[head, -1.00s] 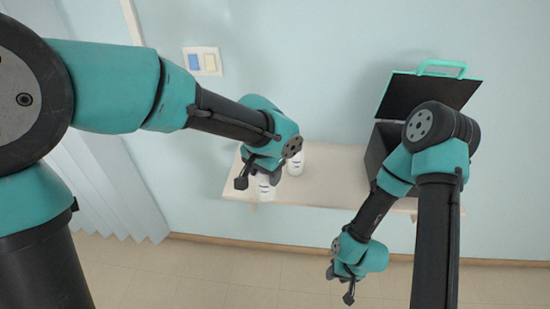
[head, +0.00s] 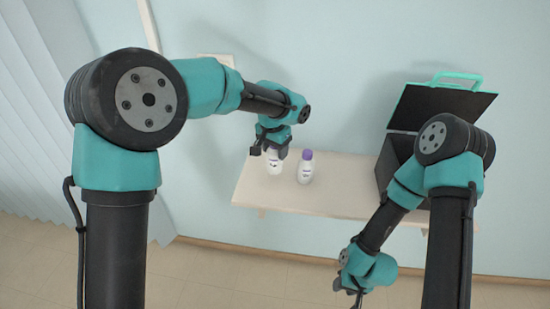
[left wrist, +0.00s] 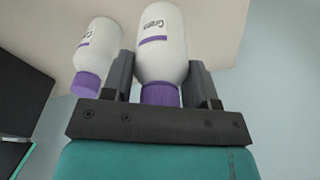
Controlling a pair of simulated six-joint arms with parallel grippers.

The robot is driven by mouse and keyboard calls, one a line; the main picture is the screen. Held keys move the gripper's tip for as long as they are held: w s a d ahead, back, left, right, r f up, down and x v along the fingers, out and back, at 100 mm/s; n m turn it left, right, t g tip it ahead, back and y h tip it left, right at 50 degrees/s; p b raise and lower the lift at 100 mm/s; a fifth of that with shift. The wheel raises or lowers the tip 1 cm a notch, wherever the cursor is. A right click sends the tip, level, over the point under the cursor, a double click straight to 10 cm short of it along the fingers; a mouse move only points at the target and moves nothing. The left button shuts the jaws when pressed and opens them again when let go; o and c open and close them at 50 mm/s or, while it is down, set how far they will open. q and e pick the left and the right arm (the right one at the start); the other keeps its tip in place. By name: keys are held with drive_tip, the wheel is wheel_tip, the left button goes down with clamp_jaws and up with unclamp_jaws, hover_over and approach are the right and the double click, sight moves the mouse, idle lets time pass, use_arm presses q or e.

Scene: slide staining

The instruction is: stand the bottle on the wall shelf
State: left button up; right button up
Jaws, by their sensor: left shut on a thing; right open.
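My left gripper (head: 270,147) is shut on a white bottle (head: 274,163), just below its cap, at the left part of the wall shelf (head: 345,195). My right gripper (head: 357,295) is open and low, in front of the shelf.
A dark case (head: 388,158) with its lid (head: 440,108) raised and a teal handle stands on the right part of the shelf. The shelf's middle is bare. A switch plate (head: 215,60) on the wall is partly hidden by my left arm.

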sight(275, 158)
use_arm(q)
drive_tip(key=shift+f, duration=1.75)
drive_tip(key=shift+f, duration=0.15)
drive_tip(key=o, duration=1)
drive_tip(key=r, duration=0.8)
drive_tip(key=s+a+r, duration=0.1)
drive_tip(key=r, duration=0.3)
drive_tip(key=shift+s+r, duration=0.1)
